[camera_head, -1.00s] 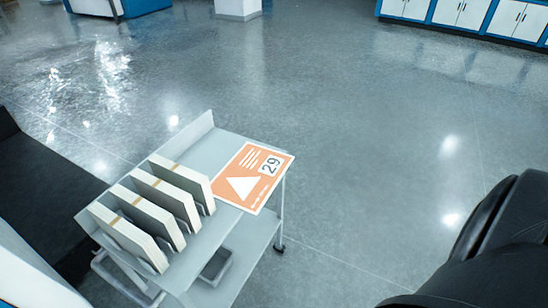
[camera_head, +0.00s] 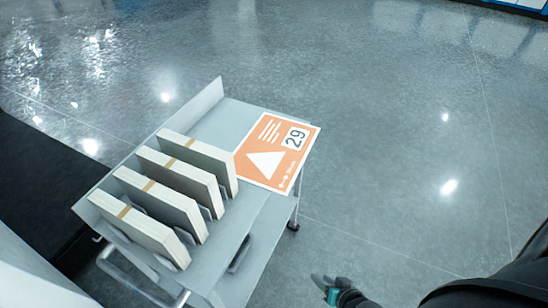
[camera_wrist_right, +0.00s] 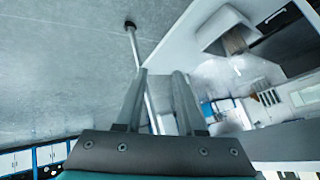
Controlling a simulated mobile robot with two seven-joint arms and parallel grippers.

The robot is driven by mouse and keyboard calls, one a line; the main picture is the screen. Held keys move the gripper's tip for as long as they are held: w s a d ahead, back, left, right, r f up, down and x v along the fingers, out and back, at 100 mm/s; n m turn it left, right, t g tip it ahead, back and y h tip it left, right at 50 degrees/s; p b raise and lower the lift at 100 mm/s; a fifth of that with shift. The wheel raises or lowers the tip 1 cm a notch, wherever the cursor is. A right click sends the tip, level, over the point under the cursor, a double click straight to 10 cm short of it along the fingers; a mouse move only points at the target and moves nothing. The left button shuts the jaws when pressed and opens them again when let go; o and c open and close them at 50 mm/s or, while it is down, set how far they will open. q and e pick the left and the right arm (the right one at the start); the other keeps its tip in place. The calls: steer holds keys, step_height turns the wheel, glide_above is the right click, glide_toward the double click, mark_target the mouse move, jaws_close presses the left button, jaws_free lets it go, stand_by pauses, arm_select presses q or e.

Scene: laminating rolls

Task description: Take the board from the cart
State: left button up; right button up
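A grey-white cart (camera_head: 222,84) stands left of centre in the head view. Several white boards (camera_head: 140,230) with tan bands stand on edge in a row in slots on its top. An orange card (camera_head: 277,150) with a white triangle and "29" lies flat at the cart's right end. My right gripper (camera_head: 324,281) is low in the head view, to the right of the cart, apart from the boards and card. In the right wrist view its two fingers (camera_wrist_right: 160,78) are parted, with nothing seen held between them. My left gripper is not in view.
The cart has a lower shelf and a handle (camera_head: 130,280) at the near left. A dark surface (camera_head: 40,190) lies close to its left. Glossy grey floor (camera_head: 400,170) is clear to the right and behind.

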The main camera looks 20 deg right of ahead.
steer(key=w+d+r+m+t+b, duration=0.4)
steer(key=w+r+m+t+b, duration=0.2)
steer(key=w+r, duration=0.3)
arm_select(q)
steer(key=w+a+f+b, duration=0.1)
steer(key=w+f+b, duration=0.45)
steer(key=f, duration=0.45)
arm_select(e)
steer(key=m+t+h+p, duration=0.1)
steer(key=m+t, duration=0.3)
steer(key=m, duration=0.3)
glide_toward(301, 159)
steer(key=shift+h, duration=0.4)
steer(key=shift+w+d+r+b, duration=0.1)
steer(key=shift+w+b, duration=0.55)
steer(key=shift+w, duration=1.45)
steer(key=shift+w+d+b, duration=0.1)
steer(key=shift+w+b, duration=0.55)
steer(key=shift+w, duration=1.5)
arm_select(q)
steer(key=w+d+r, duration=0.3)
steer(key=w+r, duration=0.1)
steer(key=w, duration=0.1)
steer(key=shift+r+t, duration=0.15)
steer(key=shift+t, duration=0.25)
arm_select(e)
steer(key=shift+w, duration=0.8)
